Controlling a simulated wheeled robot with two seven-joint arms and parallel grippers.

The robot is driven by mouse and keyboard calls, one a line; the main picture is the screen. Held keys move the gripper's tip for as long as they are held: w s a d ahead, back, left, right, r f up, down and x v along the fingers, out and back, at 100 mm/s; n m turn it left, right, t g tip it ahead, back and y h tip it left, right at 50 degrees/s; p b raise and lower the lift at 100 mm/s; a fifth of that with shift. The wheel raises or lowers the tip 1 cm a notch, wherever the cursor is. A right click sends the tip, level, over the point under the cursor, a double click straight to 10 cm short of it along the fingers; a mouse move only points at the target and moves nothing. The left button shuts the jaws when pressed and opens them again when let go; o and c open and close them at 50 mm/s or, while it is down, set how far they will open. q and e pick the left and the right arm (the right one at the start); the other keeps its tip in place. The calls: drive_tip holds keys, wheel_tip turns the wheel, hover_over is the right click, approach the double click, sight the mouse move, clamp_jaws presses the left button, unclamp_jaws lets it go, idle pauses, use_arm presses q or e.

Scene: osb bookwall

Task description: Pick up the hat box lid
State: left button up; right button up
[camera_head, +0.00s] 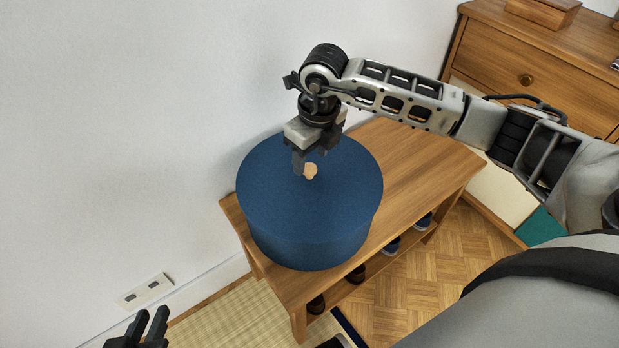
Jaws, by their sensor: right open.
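A round blue hat box stands on a wooden bench (440,163); its flat blue lid (270,190) lies on top and a small light wooden knob (311,171) rises from the lid's middle. My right gripper (307,168) points down over the lid with its fingers at the knob. It is open; whether a finger touches the knob I cannot tell, since the gripper hides part of it. My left gripper (146,326) is at the bottom left edge, away from the box, with its two fingers apart and nothing between them.
A white wall rises close behind the bench, with a socket plate (145,291) low on it. Shoes (391,246) stand on the bench's lower shelf. A wooden drawer chest (520,75) is at the upper right. The bench top is bare right of the box.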

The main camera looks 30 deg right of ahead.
sight(309, 175)
wheel_tip(309, 175, down, 3)
drive_tip(key=shift+w+a+r, duration=0.1)
drive_tip(key=shift+w, duration=0.05)
clamp_jaws()
drive_tip(key=shift+r, duration=0.15)
